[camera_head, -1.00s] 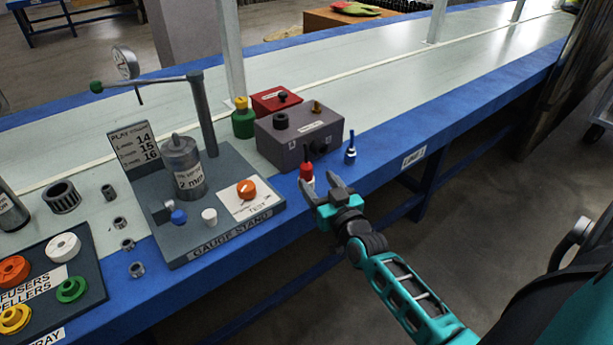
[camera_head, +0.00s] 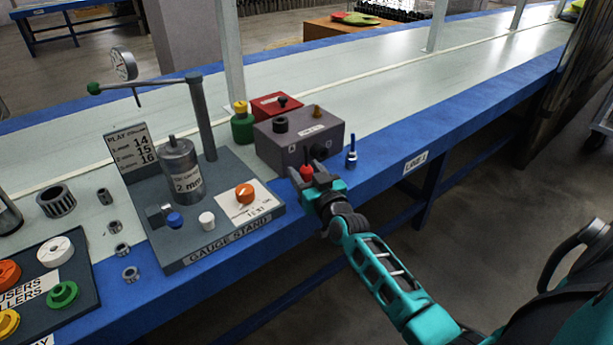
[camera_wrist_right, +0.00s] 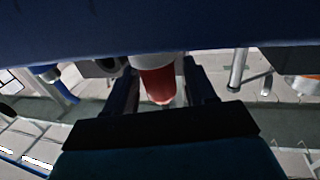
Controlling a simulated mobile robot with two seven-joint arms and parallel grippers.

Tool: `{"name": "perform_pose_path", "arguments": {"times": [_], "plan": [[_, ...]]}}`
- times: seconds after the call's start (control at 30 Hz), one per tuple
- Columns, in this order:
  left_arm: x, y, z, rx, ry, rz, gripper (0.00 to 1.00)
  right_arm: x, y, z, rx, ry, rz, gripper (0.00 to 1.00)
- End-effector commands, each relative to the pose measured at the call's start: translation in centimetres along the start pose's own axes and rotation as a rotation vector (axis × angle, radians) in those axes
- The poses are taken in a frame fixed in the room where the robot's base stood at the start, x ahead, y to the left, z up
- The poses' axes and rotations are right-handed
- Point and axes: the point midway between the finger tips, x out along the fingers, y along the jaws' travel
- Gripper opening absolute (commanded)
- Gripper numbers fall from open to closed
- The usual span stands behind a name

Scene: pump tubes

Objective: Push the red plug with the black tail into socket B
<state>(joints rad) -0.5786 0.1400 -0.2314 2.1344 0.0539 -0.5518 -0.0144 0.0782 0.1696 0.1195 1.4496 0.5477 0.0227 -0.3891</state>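The red plug (camera_head: 306,171) stands upright on the blue front edge of the bench, in front of the grey box. In the head view its black tail is hard to make out. My right gripper (camera_head: 309,178) has its fingers on either side of the plug. The right wrist view shows the red plug (camera_wrist_right: 160,82) and its white lower part between the two dark fingers. I cannot tell whether the fingers press on it. The grey box (camera_head: 283,153) has a dark round opening on its front; its letters are too small to read surely. My left gripper is out of view.
A blue plug (camera_head: 351,155) stands just right of the grey box. The gauge stand (camera_head: 190,250) is close on the left. A green bottle (camera_head: 243,127) and a red box (camera_head: 277,106) stand behind. The bench further right is clear.

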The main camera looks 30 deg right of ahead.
Motion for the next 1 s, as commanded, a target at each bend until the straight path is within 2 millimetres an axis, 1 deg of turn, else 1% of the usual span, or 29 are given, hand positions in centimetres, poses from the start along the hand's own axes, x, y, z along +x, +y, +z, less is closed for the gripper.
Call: {"name": "perform_pose_path", "arguments": {"times": [0.03,0.07,0.47,0.5,0.77,0.87,0.97,1.0], "plan": [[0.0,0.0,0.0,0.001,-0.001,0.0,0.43,0.0,0.0,0.0,0.0,0.0,0.0,0.5],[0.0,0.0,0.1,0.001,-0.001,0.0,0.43,0.0,0.0,0.0,0.0,0.0,0.0,0.47],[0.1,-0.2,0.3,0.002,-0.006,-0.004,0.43,0.0,0.0,0.0,0.0,0.0,0.0,0.09],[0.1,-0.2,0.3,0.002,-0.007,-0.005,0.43,0.0,0.0,0.0,0.0,0.001,0.0,0.07],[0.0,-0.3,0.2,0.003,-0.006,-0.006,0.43,0.0,0.0,-0.3,0.0,0.002,0.0,0.07],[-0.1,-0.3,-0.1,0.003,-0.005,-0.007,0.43,0.0,0.0,-1.0,0.0,0.003,0.0,0.07],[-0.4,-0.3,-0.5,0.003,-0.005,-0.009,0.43,0.0,0.0,-2.2,0.0,0.003,0.0,0.07],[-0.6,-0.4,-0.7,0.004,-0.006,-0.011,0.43,0.0,0.0,-2.9,0.001,0.004,0.0,0.07]]}}
